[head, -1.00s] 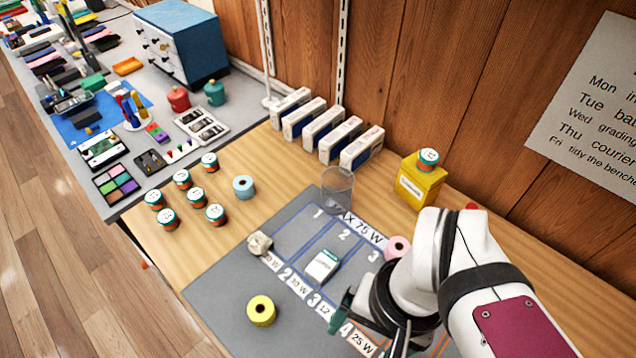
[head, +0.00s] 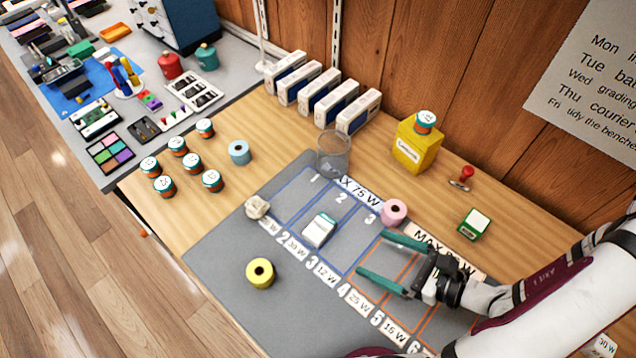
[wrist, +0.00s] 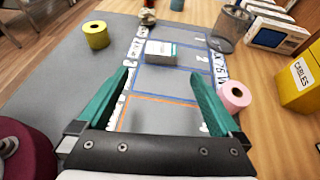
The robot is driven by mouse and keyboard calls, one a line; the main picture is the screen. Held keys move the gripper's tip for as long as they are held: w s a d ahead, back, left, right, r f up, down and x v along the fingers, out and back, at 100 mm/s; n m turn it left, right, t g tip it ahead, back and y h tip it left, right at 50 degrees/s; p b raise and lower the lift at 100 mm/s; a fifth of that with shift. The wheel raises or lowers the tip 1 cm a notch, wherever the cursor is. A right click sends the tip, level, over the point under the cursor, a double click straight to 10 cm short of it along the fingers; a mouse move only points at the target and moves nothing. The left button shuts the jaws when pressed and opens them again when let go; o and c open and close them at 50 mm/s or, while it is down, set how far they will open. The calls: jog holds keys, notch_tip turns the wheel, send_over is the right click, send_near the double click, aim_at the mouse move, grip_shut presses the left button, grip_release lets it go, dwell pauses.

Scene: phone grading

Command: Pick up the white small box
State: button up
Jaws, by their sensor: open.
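The white small box (head: 319,231) has a green edge and lies on the grey mat (head: 222,262) inside a blue-lined cell. It also shows in the wrist view (wrist: 160,52), beyond the fingertips. My gripper (head: 371,252) has two green fingers spread apart with nothing between them. It points left toward the box, with a gap left between fingertips and box. In the wrist view my gripper (wrist: 160,74) is open over the cell lines, roughly in line with the box.
A pink roll (head: 394,212) stands close to the upper finger. A yellow roll (head: 260,273), a crumpled pale lump (head: 257,207) and a clear cup (head: 333,155) stand around the box. A yellow container (head: 416,146) and a green-and-white box (head: 473,225) are farther right.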

aim_at(326, 231)
jog(key=x, duration=1.5)
jog(key=shift+w+f, duration=0.35)
jog(key=shift+f, duration=0.05)
jog(key=shift+t, duration=0.3)
jog(key=c, duration=1.1)
